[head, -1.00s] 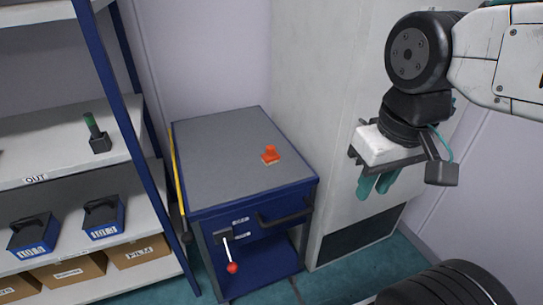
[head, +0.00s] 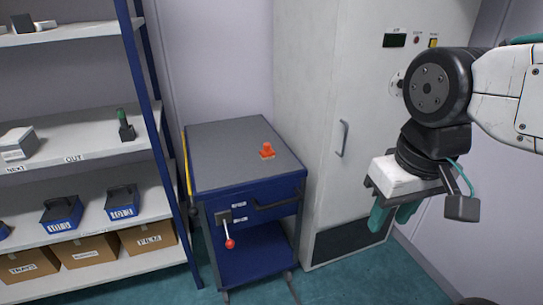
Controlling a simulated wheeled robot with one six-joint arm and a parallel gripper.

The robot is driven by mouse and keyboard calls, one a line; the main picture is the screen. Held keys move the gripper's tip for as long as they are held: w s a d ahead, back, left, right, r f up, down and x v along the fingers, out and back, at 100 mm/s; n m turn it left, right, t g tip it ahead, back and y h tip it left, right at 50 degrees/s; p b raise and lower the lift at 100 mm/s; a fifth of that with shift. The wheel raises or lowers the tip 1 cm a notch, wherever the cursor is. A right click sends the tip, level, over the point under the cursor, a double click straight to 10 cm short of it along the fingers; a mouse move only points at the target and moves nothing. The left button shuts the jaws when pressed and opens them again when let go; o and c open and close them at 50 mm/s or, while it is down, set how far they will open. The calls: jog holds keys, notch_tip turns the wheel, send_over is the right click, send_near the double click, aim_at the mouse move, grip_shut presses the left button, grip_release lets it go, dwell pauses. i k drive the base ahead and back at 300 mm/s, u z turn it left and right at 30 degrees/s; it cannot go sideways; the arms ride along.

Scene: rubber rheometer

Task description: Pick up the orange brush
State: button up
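My gripper (head: 393,218) hangs at the right, in front of the tall grey cabinet and well apart from the brush. Its two teal fingers point down. They look apart with nothing visible between them, though the angle partly hides the gap.
The cart has a dark handle and a red-knobbed lever (head: 230,243) at its front. A shelf rack (head: 75,145) with blue bins and cardboard boxes stands at the left. The grey cabinet (head: 345,90) stands right of the cart. The rest of the cart top is clear.

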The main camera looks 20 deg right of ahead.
aim_at(267, 154)
jog(key=z, duration=0.2)
jog(key=i, duration=1.3)
jog(key=u, duration=0.4)
